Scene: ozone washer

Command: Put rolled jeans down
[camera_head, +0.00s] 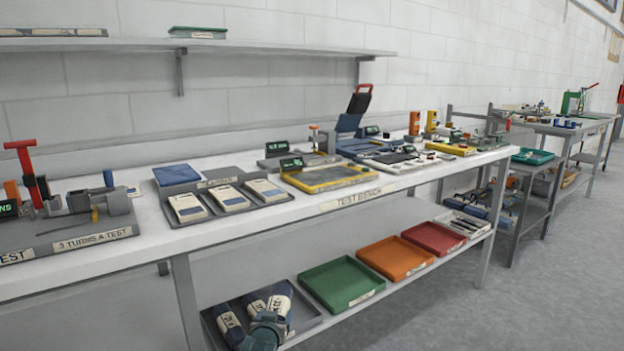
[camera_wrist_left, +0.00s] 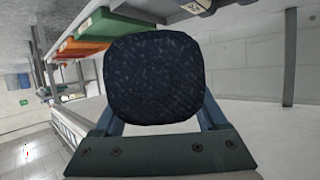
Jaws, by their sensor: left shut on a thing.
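A dark blue rolled jeans end (camera_wrist_left: 155,78) fills the middle of the left wrist view, between the two fingers of my left gripper (camera_wrist_left: 158,112), which is shut on it. In the head view my left gripper (camera_head: 268,328) is at the bottom, over the front edge of a grey tray (camera_head: 315,317) on the lower shelf. Rolled jeans with pale labels (camera_head: 229,322) lie in that tray. I cannot tell in the head view which roll is the held one, as the gripper covers part of the tray. My right gripper is not in view.
Green (camera_head: 342,284), orange (camera_head: 396,257) and red (camera_head: 434,238) trays stand empty to the right on the lower shelf. A bench leg (camera_head: 187,300) stands left of the grey tray.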

